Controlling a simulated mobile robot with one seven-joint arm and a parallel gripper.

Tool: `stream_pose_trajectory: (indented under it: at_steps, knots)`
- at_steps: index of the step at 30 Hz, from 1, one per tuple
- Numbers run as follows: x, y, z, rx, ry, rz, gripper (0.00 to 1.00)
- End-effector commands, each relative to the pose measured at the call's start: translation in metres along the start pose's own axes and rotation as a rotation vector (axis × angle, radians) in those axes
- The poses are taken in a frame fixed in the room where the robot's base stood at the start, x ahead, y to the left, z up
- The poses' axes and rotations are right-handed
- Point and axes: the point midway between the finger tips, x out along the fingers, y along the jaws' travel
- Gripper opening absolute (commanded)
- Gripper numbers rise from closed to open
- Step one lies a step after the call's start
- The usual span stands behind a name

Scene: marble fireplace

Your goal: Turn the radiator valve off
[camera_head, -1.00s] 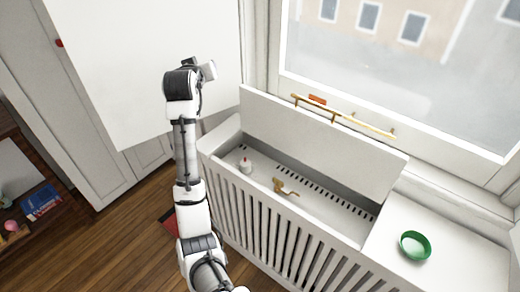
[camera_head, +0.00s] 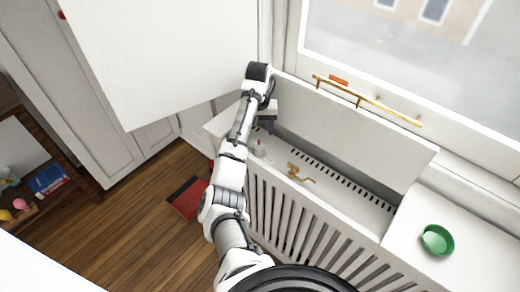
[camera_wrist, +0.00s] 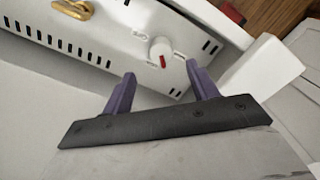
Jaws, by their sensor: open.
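The radiator valve is a small white round knob with a red mark (camera_wrist: 161,50) on the slotted top inside the radiator cover. It also shows in the head view (camera_head: 260,149), just right of my gripper. My gripper (camera_wrist: 160,84), with two purple fingers, is open and empty. In the wrist view the knob lies beyond the gap between the fingertips, apart from them. Small lettering beside the knob is too small to read. In the head view my gripper (camera_head: 268,125) is above the left end of the opening, partly hidden by my arm.
A brass fitting (camera_head: 299,173) sits on the slotted top right of the knob. The raised lid (camera_head: 345,132) stands along the window side. A red book (camera_head: 187,198) lies on the floor.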

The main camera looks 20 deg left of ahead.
Motion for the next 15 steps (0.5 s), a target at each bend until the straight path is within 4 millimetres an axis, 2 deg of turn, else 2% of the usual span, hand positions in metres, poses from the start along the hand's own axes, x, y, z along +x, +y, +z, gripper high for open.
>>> stream_pose_trajectory:
  at_steps: [1, 9, 15]
  knots:
    - [0.015, 0.000, 0.001, 0.000, -0.005, 0.002, 0.59]
    - [0.066, -0.001, 0.001, -0.001, -0.003, -0.001, 0.59]
    - [0.091, 0.000, 0.000, 0.001, -0.001, -0.001, 0.59]
